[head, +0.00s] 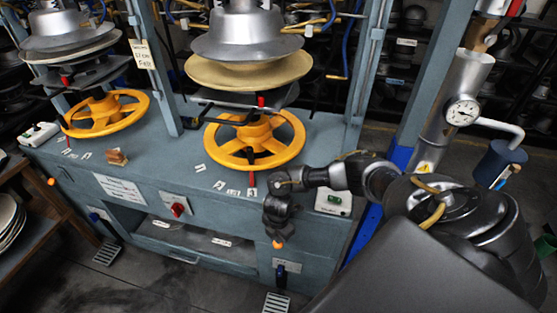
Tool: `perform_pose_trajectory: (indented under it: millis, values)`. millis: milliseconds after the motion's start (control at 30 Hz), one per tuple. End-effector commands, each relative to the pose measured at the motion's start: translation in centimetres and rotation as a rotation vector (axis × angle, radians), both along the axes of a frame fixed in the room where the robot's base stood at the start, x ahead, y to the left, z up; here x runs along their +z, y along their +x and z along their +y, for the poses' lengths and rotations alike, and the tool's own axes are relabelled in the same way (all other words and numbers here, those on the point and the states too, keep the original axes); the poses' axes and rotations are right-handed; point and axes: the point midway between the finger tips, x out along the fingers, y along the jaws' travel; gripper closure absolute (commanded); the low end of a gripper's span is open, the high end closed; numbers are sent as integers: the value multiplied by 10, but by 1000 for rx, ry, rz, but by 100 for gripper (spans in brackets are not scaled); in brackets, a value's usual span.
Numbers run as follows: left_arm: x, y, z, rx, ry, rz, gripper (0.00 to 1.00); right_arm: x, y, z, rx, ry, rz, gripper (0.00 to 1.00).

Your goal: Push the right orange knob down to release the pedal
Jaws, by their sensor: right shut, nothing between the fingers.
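The right orange knob (278,244) shows low on the front of the blue-grey hat press (230,205). My right gripper (274,234) is shut and empty, pointing down just above the knob; I cannot tell whether its fingertips touch it. A second orange knob (51,181) is at the left front edge. The right pedal (275,303) is a light grated plate near the floor, partly cut by the frame edge. Another grated pedal (107,254) is at the left. My left gripper is not in view.
Two yellow handwheels (290,128) (140,100) sit on the press top under metal hat forms. A red switch (178,208) is on the front panel. A pressure gauge (462,112) on a pipe stands at right. A wooden shelf (45,215) is at left.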

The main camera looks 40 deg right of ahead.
Motion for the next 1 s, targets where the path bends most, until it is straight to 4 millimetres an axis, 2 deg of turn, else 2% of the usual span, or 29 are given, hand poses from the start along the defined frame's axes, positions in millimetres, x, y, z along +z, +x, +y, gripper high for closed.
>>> perform_pose_trajectory:
  millis: [567,1000]
  values:
    - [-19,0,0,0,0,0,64,-27,-2,1,1,1,4,100]
    - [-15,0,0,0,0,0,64,-23,-3,0,2,0,6,100]
